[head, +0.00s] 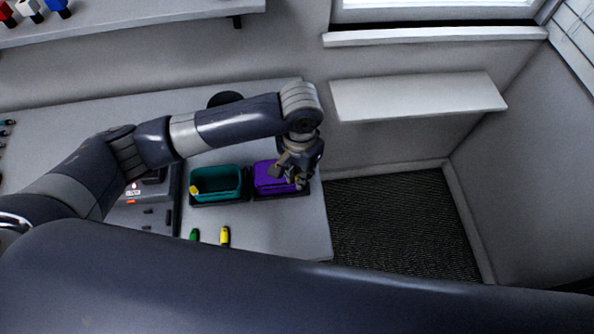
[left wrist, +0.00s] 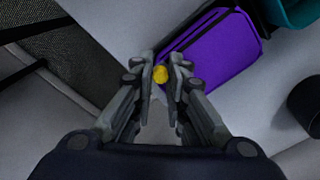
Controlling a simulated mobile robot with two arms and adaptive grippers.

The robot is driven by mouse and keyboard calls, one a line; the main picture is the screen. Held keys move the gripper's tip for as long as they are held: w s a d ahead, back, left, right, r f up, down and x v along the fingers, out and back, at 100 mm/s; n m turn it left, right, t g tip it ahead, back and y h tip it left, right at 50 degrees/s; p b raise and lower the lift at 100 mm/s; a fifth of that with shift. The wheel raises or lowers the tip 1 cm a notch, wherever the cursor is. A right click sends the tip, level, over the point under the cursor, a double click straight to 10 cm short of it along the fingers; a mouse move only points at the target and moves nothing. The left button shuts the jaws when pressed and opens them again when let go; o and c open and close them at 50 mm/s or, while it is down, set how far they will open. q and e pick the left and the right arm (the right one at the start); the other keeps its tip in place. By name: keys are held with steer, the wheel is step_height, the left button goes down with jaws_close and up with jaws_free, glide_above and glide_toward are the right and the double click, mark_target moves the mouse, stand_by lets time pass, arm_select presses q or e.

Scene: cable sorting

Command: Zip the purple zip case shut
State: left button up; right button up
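The purple zip case (head: 266,180) sits in a dark tray near the right end of the table. In the left wrist view its purple top (left wrist: 215,55) looks mostly flat and covered, with a dark edge. My left gripper (head: 297,180) reaches down at the case's right front corner and hides part of it. In the left wrist view its fingers (left wrist: 162,75) are close together on both sides of a small yellow zip pull (left wrist: 160,73), seemingly pinching it at the case's end. My right gripper is not in view.
A teal case (head: 218,182) with its own yellow pull stands open just left of the purple one. A green piece (head: 194,234) and a yellow piece (head: 225,236) lie in front. The table's right edge is close; dark floor (head: 400,220) lies beyond.

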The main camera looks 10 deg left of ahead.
arm_select(q)
steer(key=shift+o, duration=1.2)
steer(key=shift+r, duration=0.15)
step_height(320, 180, up, 12)
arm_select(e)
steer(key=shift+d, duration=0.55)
